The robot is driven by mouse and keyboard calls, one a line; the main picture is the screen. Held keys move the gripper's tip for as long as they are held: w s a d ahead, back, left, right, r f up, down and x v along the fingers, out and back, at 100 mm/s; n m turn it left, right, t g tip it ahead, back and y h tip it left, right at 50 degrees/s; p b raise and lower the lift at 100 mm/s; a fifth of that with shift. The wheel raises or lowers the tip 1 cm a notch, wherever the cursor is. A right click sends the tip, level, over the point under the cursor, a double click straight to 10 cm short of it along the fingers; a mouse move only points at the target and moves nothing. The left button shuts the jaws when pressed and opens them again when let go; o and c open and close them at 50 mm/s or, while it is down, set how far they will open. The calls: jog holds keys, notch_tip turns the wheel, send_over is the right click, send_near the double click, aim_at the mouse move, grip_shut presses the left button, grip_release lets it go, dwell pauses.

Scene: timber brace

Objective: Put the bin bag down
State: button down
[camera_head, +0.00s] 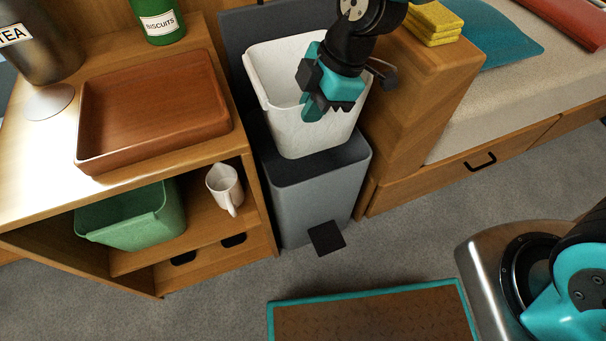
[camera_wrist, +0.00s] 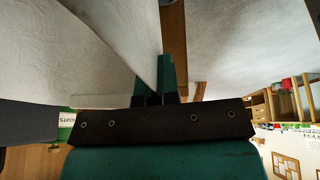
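The white bin bag (camera_head: 288,135) is an open-topped, bucket-shaped liner with a wrinkled surface. In the head view it is upright at the grey pedal bin (camera_head: 305,205), with its lower end in front of the bin's dark top. I cannot tell whether it touches the bin. My gripper (camera_head: 313,108) is at the bag's upper right part. In the wrist view the bag (camera_wrist: 90,40) fills the upper left, and its thin wall runs in between my teal fingers (camera_wrist: 167,72), which look shut on it. The bag's inside is partly hidden by my gripper.
A wooden cabinet on the left holds a brown tray (camera_head: 155,105), a green tub (camera_head: 135,220) and a white mug (camera_head: 224,187). A wooden bench end (camera_head: 420,95) with yellow sponges (camera_head: 433,22) stands close on the right. Grey floor and a teal-edged mat (camera_head: 375,315) lie in front.

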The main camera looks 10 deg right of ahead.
aim_at(334, 137)
notch_tip(334, 137, down, 20)
jog(key=b, duration=0.8)
jog(key=shift+w+f, duration=0.25)
jog(key=shift+w, duration=0.2)
jog(key=shift+f+b, duration=0.6)
jog(key=shift+f, duration=0.05)
jog(key=c, duration=1.6)
grip_release()
jog(key=shift+f, duration=0.1)
jog(key=shift+c, duration=0.2)
jog(key=p+v, duration=0.2)
jog(key=v, duration=0.2)
jog(key=p+v, duration=0.2)
jog(key=v, duration=0.3)
jog(key=p+v, duration=0.1)
jog(key=v, duration=0.3)
jog(key=shift+a+r+p, duration=0.2)
jog(key=shift+r+p, duration=0.1)
jog(key=shift+p, duration=0.1)
